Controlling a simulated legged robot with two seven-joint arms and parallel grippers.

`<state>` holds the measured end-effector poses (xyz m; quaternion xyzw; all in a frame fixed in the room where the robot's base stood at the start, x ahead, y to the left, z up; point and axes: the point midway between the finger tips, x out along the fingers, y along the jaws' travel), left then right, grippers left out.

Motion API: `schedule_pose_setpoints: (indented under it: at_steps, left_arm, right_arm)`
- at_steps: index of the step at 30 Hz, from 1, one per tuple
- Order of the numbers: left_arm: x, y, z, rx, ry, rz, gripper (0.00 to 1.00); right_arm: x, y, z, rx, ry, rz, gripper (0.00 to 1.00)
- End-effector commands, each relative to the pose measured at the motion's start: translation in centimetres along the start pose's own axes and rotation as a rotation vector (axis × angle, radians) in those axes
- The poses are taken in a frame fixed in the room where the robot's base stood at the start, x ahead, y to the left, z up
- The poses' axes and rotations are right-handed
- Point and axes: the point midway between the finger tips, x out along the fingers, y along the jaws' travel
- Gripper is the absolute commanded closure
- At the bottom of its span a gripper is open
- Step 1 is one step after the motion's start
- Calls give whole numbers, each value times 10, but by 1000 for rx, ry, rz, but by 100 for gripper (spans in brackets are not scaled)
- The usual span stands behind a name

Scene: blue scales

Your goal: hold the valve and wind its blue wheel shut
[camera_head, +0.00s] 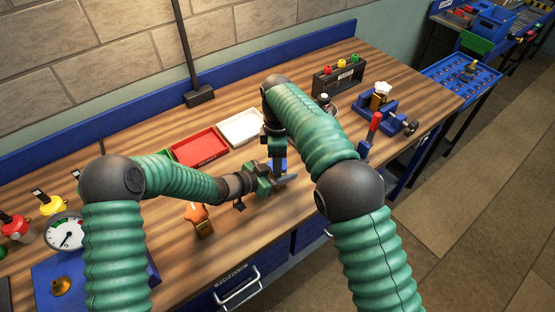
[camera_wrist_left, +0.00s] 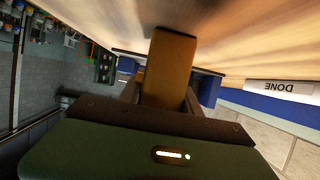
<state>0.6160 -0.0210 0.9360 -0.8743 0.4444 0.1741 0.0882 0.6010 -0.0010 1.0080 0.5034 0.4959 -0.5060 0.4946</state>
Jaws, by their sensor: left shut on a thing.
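My left gripper (camera_head: 282,180) reaches in from the left, low over the table's front half. It is shut on the valve, whose brass-brown body (camera_wrist_left: 168,68) stands between the fingers in the left wrist view. A bit of the blue wheel (camera_head: 279,167) shows in the head view just above the left fingers; most of it is hidden. My right gripper (camera_head: 278,150) points down right over the blue wheel. Its fingers are too small and covered to tell whether they are open or shut, or touching the wheel.
A red tray (camera_head: 200,147) and a white tray (camera_head: 240,127) lie behind. An orange-topped brass valve (camera_head: 199,219) stands in front of my left forearm. A gauge (camera_head: 66,233) is at left. A blue vise (camera_head: 377,107) with a white-topped brass valve is at right.

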Motion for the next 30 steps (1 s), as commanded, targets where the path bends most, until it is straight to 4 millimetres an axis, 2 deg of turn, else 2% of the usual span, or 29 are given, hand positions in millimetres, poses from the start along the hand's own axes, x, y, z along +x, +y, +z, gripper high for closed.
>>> schedule_pose_setpoints:
  at_steps: [8, 9, 14, 26, 30]
  left_arm:
    - [1, 5, 0, 3, -1, 10, 100]
    - [1, 5, 0, 3, 0, 10, 100]
    - [1, 4, 0, 2, -1, 8, 100]
    - [0, 1, 1, -1, -2, 2, 100]
    - [0, 0, 1, -1, -2, 1, 100]
  right_arm:
    - [-2, 3, -1, 1, 3, 12, 87]
    - [-2, 3, -1, 0, 3, 12, 44]
    - [-1, 2, 0, 0, 3, 9, 25]
    - [0, 0, -1, -11, 1, 1, 25]
    - [0, 0, -1, -115, 1, 1, 25]
